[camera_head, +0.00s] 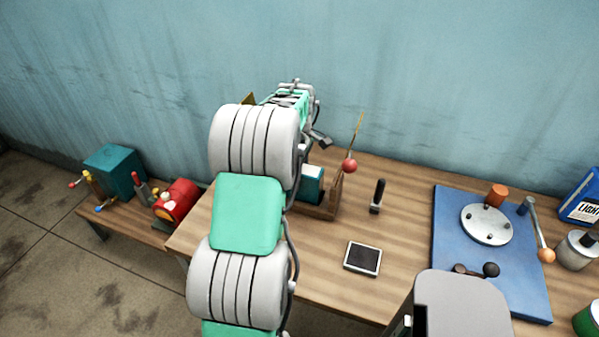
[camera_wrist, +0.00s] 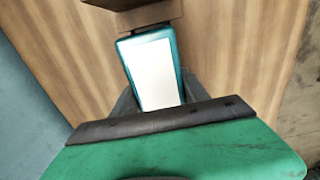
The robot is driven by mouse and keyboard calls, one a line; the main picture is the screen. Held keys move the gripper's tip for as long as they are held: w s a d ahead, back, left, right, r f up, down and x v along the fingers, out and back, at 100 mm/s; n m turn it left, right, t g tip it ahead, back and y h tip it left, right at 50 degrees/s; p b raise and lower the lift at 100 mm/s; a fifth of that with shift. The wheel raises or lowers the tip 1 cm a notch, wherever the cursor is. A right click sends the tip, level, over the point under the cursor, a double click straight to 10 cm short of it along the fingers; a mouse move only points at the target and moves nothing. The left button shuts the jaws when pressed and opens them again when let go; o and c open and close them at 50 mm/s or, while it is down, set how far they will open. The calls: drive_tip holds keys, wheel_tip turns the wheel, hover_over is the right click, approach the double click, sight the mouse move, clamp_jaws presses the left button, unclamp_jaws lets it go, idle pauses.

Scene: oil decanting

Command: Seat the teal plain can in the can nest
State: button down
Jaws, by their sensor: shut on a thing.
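The teal can (camera_wrist: 152,68) has a plain white face. It fills the middle of the wrist view, between the fingers of my gripper (camera_wrist: 158,92), which is shut on it. In the head view the teal can (camera_head: 312,184) shows just right of my arm, which hides part of it. A brown wooden holder (camera_head: 325,208), seemingly the can nest, stands on the table right at the can. A wooden block (camera_wrist: 145,16) lies beyond the can's far end in the wrist view. I cannot tell whether the can is inside the holder or above it.
A rod with a red ball (camera_head: 350,166) rises beside the holder. A black-handled tool (camera_head: 377,196) and a dark-screened device (camera_head: 362,258) lie to the right. A blue board (camera_head: 450,260) bears a round metal plate (camera_head: 487,225).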

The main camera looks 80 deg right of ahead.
drive_tip(key=shift+f, duration=0.1)
drive_tip(key=c, duration=0.6)
unclamp_jaws()
drive_tip(key=shift+a, duration=0.1)
wheel_tip(320, 180, up, 12)
drive_tip(key=shift+r+b, duration=0.15)
drive_tip(key=shift+b, duration=0.65)
